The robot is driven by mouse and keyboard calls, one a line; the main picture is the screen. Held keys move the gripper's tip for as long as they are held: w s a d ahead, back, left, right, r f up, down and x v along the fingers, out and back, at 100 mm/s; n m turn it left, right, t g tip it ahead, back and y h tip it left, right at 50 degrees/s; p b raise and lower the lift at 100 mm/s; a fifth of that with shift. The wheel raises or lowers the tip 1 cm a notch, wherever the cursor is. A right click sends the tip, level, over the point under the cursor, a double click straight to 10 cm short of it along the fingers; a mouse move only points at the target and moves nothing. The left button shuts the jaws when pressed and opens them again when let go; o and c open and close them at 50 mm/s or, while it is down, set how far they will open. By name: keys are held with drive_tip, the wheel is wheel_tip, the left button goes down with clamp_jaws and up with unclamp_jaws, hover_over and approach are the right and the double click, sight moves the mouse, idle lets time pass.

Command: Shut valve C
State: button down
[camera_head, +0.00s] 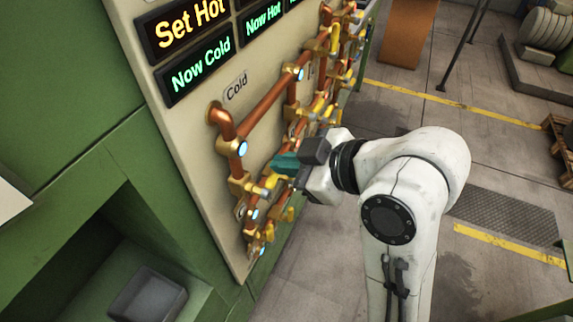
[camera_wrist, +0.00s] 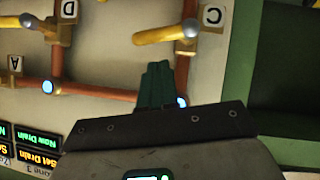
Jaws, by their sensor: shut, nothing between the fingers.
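The wrist view is upside down. In it, the C label (camera_wrist: 213,15) sits on a tan block at upper right. Valve C's yellow lever (camera_wrist: 165,33) extends left from a grey-white pivot beside that label. My gripper (camera_wrist: 158,66) has its teal fingers shut together and empty. The fingertips appear just below the lever in the picture, in front of a copper pipe, with a small gap in view between tips and lever. In the head view my gripper (camera_head: 276,163) is close to the pipe panel. I cannot tell there which valve is C.
Another valve lever (camera_wrist: 12,22) and a D label (camera_wrist: 67,10) show at upper left in the wrist view. Open floor (camera_head: 420,105) lies to the right.

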sight(274, 177)
drive_tip(key=shift+w+a+f, duration=0.1)
drive_tip(key=shift+w+f, duration=0.1)
drive_tip(key=shift+f, duration=0.35)
drive_tip(key=shift+w+f, duration=0.15)
drive_tip(key=shift+f, duration=0.4)
